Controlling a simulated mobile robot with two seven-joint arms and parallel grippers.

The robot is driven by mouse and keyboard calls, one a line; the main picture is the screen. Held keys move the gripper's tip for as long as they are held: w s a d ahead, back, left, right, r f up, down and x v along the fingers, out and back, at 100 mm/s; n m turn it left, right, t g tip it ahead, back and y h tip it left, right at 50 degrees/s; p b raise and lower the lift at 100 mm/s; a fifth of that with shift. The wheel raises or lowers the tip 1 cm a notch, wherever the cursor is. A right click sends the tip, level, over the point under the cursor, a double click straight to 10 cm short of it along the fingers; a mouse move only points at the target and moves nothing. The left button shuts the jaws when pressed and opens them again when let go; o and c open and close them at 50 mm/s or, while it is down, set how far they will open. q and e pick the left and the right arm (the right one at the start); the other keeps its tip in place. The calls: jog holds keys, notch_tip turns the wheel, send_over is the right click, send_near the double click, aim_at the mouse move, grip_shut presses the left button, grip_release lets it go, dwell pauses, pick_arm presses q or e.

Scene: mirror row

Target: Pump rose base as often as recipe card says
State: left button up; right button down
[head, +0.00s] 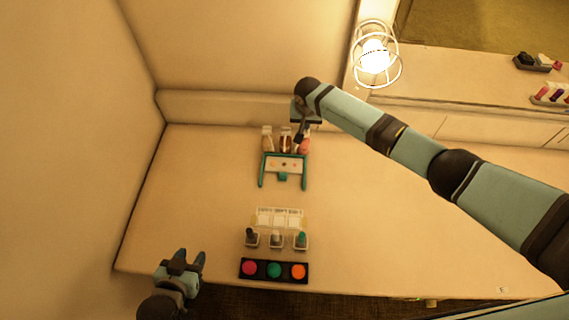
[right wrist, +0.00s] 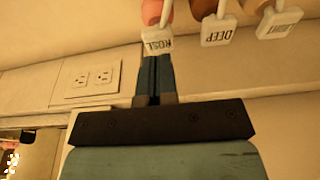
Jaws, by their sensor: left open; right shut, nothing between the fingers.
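Three pump bottles stand in a row at the back of the counter. The rose base bottle (head: 305,146) is the pink one at the right end, partly hidden by my right gripper. Its white pump head, marked ROSE (right wrist: 158,42), shows in the right wrist view. My right gripper (head: 300,135) is shut and empty, its fingertips (right wrist: 155,58) right at that pump head; I cannot tell whether they touch it. A white panel with small dots (head: 275,160) sits in a teal frame; its print is too small to read. My left gripper (head: 187,257) is open and empty, front left.
Pump heads marked DEEP (right wrist: 219,30) and LIGHT (right wrist: 279,20) stand beside ROSE. Nearer the front are white gridded cards (head: 279,217), small jars (head: 276,241) and a black tray (head: 286,280) with coloured discs. A caged lamp (head: 376,56) glows behind. The counter's right side is clear.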

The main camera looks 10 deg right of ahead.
jog(key=shift+r+p, duration=1.2)
jog(key=shift+r, duration=1.8)
